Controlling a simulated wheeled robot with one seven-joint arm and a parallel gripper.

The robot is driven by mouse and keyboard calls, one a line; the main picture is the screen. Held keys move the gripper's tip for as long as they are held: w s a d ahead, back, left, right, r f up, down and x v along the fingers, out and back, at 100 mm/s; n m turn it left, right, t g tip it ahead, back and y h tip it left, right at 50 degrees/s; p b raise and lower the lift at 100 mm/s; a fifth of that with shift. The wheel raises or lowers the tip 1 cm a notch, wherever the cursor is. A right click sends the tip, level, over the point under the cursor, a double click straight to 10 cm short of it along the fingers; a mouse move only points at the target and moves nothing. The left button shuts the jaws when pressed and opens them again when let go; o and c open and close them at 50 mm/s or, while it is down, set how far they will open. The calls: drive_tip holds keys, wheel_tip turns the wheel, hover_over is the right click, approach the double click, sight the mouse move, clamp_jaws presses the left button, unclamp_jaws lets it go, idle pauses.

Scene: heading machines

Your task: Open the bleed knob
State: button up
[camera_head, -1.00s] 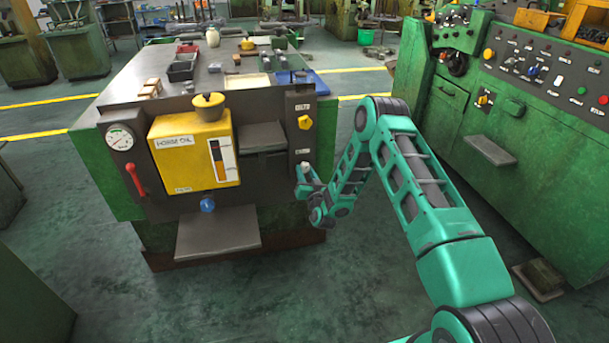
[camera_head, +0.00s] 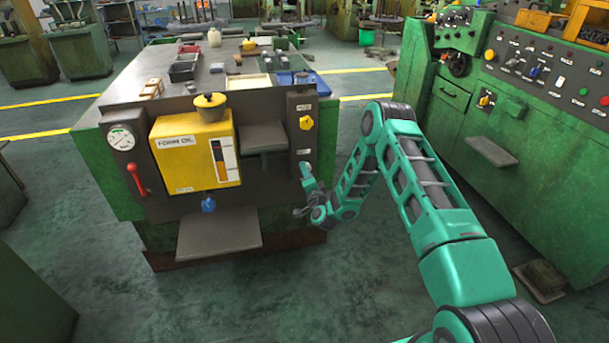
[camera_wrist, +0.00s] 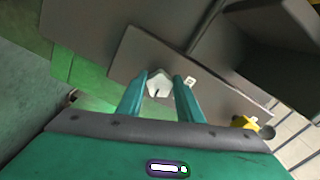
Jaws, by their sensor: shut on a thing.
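A pale faceted knob (camera_wrist: 158,86) with a dark pointer mark sits on a dark narrow plate in the wrist view. My gripper (camera_wrist: 158,98) has its teal fingers on both sides of this knob and is shut on it. The plate looks tilted in this view. In the head view my gripper (camera_head: 308,178) is at the lower part of the narrow panel, at the machine's right front corner, and the pale knob is mostly hidden there. The knob's label is too small to read.
A yellow knob (camera_head: 306,123) is higher on the same panel. To the left are a yellow oil box (camera_head: 185,160), a blue knob (camera_head: 208,204), a red lever (camera_head: 136,179) and a gauge (camera_head: 121,138). A green control cabinet (camera_head: 500,110) stands at the right. Floor between is clear.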

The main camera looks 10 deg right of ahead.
drive_tip(key=shift+d+m, duration=0.2)
drive_tip(key=shift+m, duration=0.4)
drive_tip(key=o, duration=1.1)
drive_tip(key=shift+f, duration=0.1)
drive_tip(key=shift+a, duration=0.1)
